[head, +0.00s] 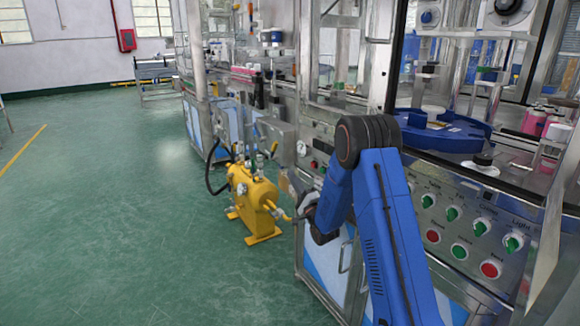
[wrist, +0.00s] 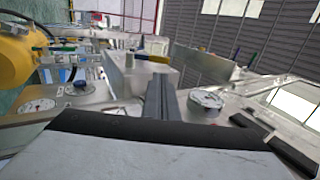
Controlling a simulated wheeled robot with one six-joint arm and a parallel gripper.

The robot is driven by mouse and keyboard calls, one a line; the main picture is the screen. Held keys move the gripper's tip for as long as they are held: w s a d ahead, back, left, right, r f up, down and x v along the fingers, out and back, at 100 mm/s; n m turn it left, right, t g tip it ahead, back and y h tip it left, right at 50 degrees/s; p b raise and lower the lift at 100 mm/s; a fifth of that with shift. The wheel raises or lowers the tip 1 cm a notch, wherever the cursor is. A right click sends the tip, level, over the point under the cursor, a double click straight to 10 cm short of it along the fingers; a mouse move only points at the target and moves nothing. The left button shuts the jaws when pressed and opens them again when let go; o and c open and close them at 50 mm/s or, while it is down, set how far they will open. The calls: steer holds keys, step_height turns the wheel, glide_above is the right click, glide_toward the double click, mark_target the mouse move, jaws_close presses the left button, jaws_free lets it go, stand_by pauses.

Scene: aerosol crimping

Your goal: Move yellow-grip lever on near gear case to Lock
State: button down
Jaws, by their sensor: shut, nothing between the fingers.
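In the wrist view, a pale metal gear case (wrist: 138,76) stands ahead of my gripper. A small lever with a yellow grip (wrist: 158,59) shows at its top edge. I cannot tell its setting, and no Lock mark is readable. My gripper (wrist: 160,84) shows as a dark shut pair of fingers pointing at the case, with nothing held. The fingers look apart from the lever, though the gap is hard to judge.
A yellow tank (head: 252,195) stands on the green floor left of my arm; it also shows in the wrist view (wrist: 18,55). A round gauge (wrist: 207,98) sits right of the fingers. The machine's button panel (head: 465,225) is at the right. The floor at left is clear.

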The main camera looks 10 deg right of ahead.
mark_target(275, 147)
steer(key=x, duration=1.3)
steer(key=shift+w+r, duration=0.1)
steer(key=shift+r, duration=0.15)
